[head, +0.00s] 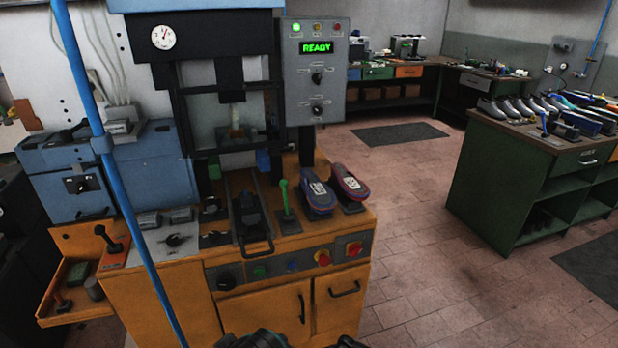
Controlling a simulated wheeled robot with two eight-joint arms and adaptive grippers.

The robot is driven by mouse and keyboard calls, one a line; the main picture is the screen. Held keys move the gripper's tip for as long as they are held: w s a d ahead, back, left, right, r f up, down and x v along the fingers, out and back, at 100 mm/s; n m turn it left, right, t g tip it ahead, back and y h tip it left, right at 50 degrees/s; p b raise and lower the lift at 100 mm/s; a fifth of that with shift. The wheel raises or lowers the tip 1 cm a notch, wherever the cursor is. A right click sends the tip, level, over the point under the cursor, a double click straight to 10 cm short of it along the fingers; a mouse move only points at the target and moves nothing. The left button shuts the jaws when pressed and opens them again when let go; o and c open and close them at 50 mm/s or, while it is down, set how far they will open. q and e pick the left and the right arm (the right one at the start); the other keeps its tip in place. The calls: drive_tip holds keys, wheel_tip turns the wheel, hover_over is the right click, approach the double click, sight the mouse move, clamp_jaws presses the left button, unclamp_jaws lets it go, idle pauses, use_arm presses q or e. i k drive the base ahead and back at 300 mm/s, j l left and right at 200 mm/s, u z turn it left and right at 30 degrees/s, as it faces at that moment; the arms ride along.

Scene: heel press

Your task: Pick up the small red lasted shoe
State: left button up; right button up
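Two lasted shoes stand side by side at the right end of the orange machine's top. The right one (349,183) is red and dark blue with a pale label, on a dark stand. The left one (317,193) is mostly blue with some red edging and a pale label. Both tilt with the labelled face up. Two dark parts of mine poke in at the bottom edge, my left gripper (255,339) and my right gripper (348,342). Both are cut off by the frame, well below and apart from the shoes. Their fingers cannot be made out.
The press (230,100) and its control box (316,75), reading READY, rise behind the shoes. A green-knobbed lever (285,196) stands just left of them. A blue pole (110,165) crosses the left side. A green bench (560,150) stands right, across open floor.

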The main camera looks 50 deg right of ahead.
sight(345, 180)
drive_tip(key=l+u, duration=0.15)
drive_tip(key=l, duration=0.25)
drive_tip(key=k+l+u, duration=0.15)
drive_tip(key=l, duration=0.25)
drive_tip(key=l+u, duration=0.15)
drive_tip(key=l, duration=0.3)
drive_tip(key=k+l+u, duration=0.15)
drive_tip(key=l, duration=0.2)
drive_tip(key=k+l+u, duration=0.15)
drive_tip(key=l, duration=0.25)
drive_tip(key=k+l+u, duration=0.15)
drive_tip(key=l, duration=0.2)
drive_tip(key=i+l, duration=0.05)
